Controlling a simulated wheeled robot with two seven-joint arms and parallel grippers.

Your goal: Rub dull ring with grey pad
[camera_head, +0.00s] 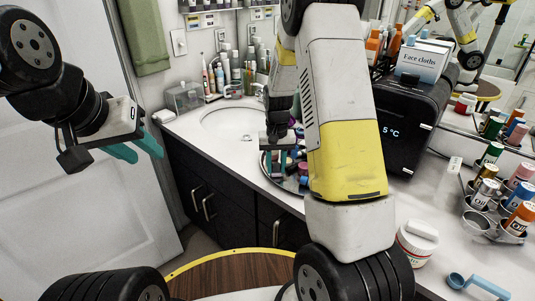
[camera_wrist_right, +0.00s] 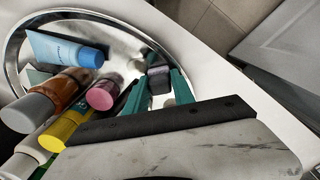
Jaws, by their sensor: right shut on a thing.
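My right gripper (camera_head: 279,165) is low over a round mirror-like tray on the counter. In the right wrist view its teal fingers (camera_wrist_right: 159,90) are shut on a small dark grey block (camera_wrist_right: 158,78), which looks like the grey pad. The block is at or just above the silver tray (camera_wrist_right: 22,45); I cannot tell if it touches. I cannot make out the dull ring in either view; my right arm hides part of the tray in the head view. My left gripper (camera_head: 137,151) is open and empty, in the air at the left, away from the counter.
A blue-capped tube (camera_wrist_right: 65,50), a pink-capped bottle (camera_wrist_right: 103,95) and a yellow bottle (camera_wrist_right: 65,128) crowd the tray beside the right gripper. A basin (camera_head: 228,122) lies behind. A black box (camera_head: 405,125) and a white jar (camera_head: 414,246) stand to the right.

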